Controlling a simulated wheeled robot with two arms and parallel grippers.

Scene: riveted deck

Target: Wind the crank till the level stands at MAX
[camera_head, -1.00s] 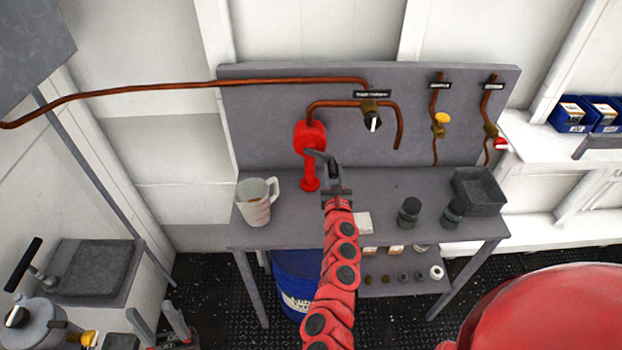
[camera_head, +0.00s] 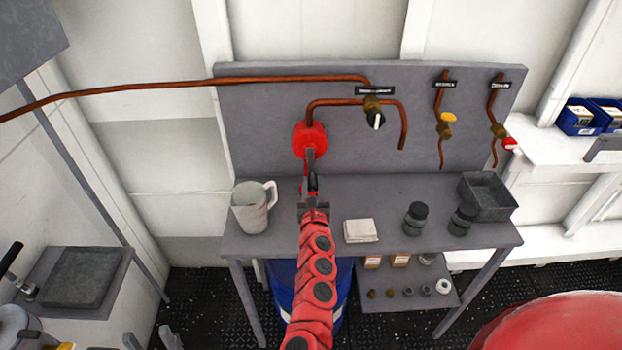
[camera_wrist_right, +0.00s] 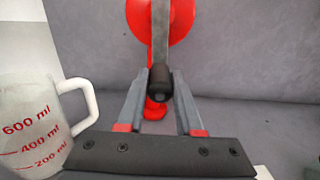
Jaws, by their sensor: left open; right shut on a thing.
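The red pump (camera_head: 309,139) stands at the bench's back, below a copper pipe. Its grey crank arm (camera_wrist_right: 160,38) points down and ends in a dark handle (camera_wrist_right: 162,82). My right gripper (camera_wrist_right: 161,88) is shut on this handle and hides part of the pump in the head view. A clear measuring jug (camera_head: 250,208) stands left of the pump. Its red marks 200, 400 and 600 ml show on the jug in the wrist view (camera_wrist_right: 32,125); I cannot make out a liquid level or a MAX mark. My left gripper (camera_head: 148,340) is open and empty at the bottom edge, mostly cut off.
The bench (camera_head: 385,190) also holds a folded cloth (camera_head: 361,231), two dark jars (camera_head: 415,219) and a grey tray (camera_head: 487,197). A black-handled valve (camera_head: 375,112) sits on the pipe. A blue drum (camera_head: 283,285) stands under the bench. A large red rounded object (camera_head: 560,315) is at lower right.

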